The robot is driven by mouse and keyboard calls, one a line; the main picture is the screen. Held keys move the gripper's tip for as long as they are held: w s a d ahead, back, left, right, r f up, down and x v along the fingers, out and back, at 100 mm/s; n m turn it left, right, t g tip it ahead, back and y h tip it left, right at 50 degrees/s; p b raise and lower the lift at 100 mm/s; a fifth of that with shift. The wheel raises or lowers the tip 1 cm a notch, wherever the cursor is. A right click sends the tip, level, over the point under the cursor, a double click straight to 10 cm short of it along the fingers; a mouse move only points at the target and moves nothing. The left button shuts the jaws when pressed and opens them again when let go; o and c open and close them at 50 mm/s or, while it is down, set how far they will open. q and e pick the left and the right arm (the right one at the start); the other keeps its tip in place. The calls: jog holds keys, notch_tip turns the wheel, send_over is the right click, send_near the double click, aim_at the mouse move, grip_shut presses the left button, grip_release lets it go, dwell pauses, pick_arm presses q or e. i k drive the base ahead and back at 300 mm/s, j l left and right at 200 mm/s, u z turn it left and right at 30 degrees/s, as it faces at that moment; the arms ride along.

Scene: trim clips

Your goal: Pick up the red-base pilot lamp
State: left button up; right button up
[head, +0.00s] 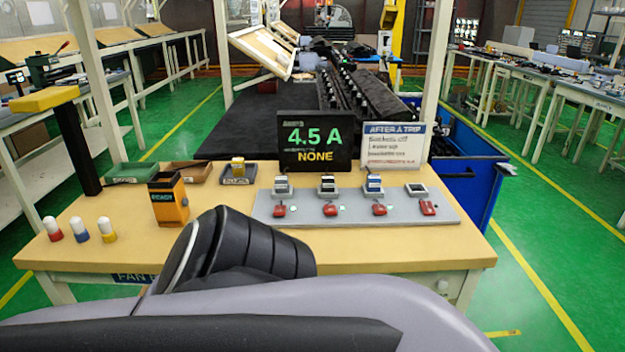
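The red-base pilot lamp (53,229) stands upright at the left front of the wooden table (360,250), with a white cap above its red base. A blue-base lamp (79,230) and a yellow-base lamp (107,229) stand in a row to its right, a little apart. Neither of my grippers shows in the head view. A grey and black part of my own arm crosses the foreground and hides part of the table's front edge. Nothing touches the red-base lamp.
An orange box reading READY (168,203) stands right of the lamps. Behind are a green tray (132,173), a brown tray (190,172) and a dark tray (239,181). A grey panel (455,213) with switches and red tags lies right, before a display (314,142) and a sign (394,146).

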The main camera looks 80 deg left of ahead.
aim_at(55, 233)
jog(key=u, duration=3.95)
